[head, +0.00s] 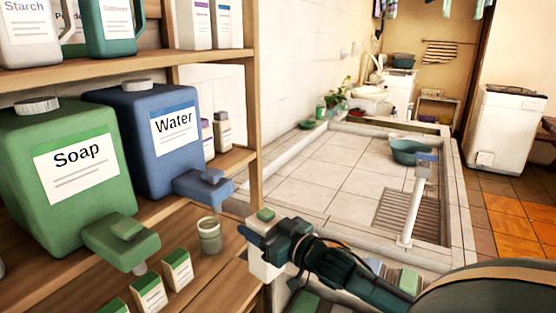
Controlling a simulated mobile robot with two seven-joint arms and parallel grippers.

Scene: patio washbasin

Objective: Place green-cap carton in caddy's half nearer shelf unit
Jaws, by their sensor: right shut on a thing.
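My right gripper (262,238) is shut on a white carton with a green cap (265,214). The carton looks roughly upright, in front of the right post of the shelf unit (251,80), and the gripper covers its middle. Its white lower body (264,267) shows below the fingers. The caddy cannot be made out clearly; my right arm covers much of the area below. A green-topped item (409,279) and green shapes (303,302) show around the arm at the bottom. My left gripper is not in view.
The shelf unit holds a green Soap jug (70,190), a blue Water jug (150,140) and a small jar (209,236). Several green-topped cartons (178,270) stand on its lower board. Beyond is the tiled basin (330,180) with a tap post (415,205) and mostly clear floor.

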